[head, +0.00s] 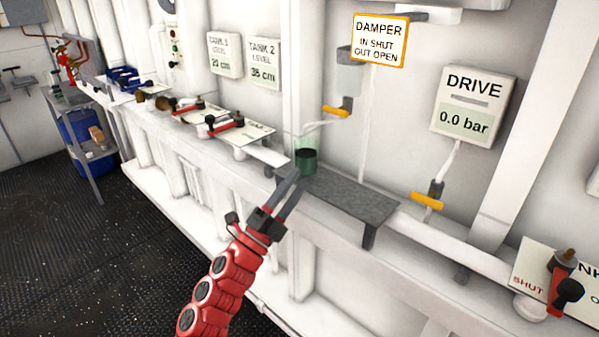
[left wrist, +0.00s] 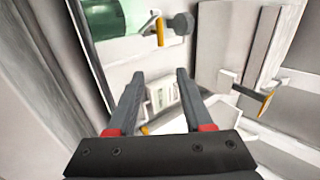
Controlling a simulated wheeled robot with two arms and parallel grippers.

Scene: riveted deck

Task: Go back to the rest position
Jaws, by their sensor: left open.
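My left gripper (head: 296,181) reaches up from the bottom of the head view on its red arm. Its fingertips are beside a green cup (head: 306,160) that stands at the left end of a grey shelf (head: 352,198). In the left wrist view the two fingers (left wrist: 157,80) are apart with nothing between them, and the green cup (left wrist: 103,18) lies outside them at upper left. I cannot tell whether a finger touches the cup. My right gripper is in neither view.
Orange handles hang under the DAMPER sign (head: 379,40) and the DRIVE display (head: 473,103), which reads 0.0 bar. Red-handled valves (head: 224,124) line the white ledge at left. Another valve (head: 563,290) is at lower right. The dark floor (head: 90,250) at left is clear.

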